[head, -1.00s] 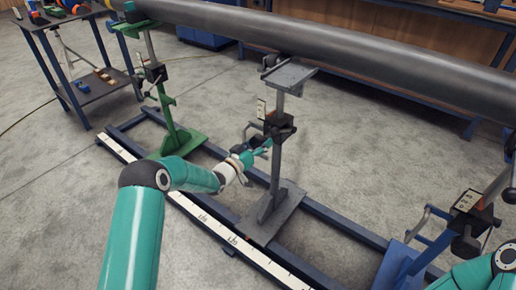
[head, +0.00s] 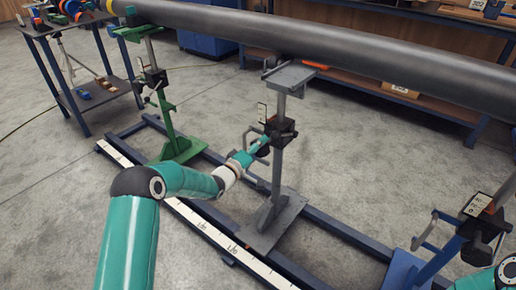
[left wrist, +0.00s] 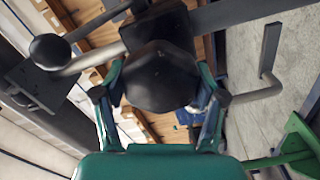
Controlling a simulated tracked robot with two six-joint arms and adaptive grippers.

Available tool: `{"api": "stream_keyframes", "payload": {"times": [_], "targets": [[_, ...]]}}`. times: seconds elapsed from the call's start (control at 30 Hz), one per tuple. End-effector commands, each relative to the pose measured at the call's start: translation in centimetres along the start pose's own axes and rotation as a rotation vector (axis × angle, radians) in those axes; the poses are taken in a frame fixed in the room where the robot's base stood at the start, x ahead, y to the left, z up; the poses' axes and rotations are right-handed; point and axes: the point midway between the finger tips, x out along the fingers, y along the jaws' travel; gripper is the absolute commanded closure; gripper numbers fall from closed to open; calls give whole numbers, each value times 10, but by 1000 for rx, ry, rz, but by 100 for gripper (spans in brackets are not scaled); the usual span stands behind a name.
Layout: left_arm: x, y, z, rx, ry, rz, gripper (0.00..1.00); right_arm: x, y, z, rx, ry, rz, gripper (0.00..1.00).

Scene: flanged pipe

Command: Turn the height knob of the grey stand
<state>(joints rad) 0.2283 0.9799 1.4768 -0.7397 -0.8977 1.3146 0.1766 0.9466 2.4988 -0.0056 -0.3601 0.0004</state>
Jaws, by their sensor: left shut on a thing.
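The grey stand (head: 277,165) stands upright on the rails in the middle of the head view, its flat top plate (head: 290,75) below the pipe (head: 330,38). A black clamp block with a crank sits partway up its post. My left gripper (head: 264,142) reaches this block from the left. In the left wrist view a black faceted knob (left wrist: 160,77) lies between the two fingers of my left gripper (left wrist: 160,98), which are shut on it. The fingers hide part of the knob in the head view. My right gripper is out of view.
A green stand (head: 170,110) stands to the left and a blue stand (head: 440,245) with a crank to the right. Dark rails (head: 345,230) and a white scale strip (head: 205,228) run along the floor. A tool cart (head: 85,80) stands at the back left.

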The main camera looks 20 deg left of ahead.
Motion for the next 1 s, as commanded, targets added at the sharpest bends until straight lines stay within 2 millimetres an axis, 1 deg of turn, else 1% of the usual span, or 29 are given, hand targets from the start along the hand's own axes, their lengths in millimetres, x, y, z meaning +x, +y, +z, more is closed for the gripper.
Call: {"api": "stream_keyframes", "payload": {"times": [0.03,0.2,0.57,0.6,0.73,0.77,1.0], "targets": [[-1,-3,-6,-17,12,-6,64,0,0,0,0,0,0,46],[-1,-3,-6,-45,12,-6,64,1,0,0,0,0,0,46],[-2,-3,-6,-49,12,-6,64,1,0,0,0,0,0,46],[-2,-3,-6,-49,12,-6,28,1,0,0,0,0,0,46],[-1,-2,-4,-48,9,-5,6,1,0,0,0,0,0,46],[-1,-2,-4,-48,8,-5,4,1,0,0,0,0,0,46],[0,-1,-2,-47,4,-2,4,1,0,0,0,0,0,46]]}}
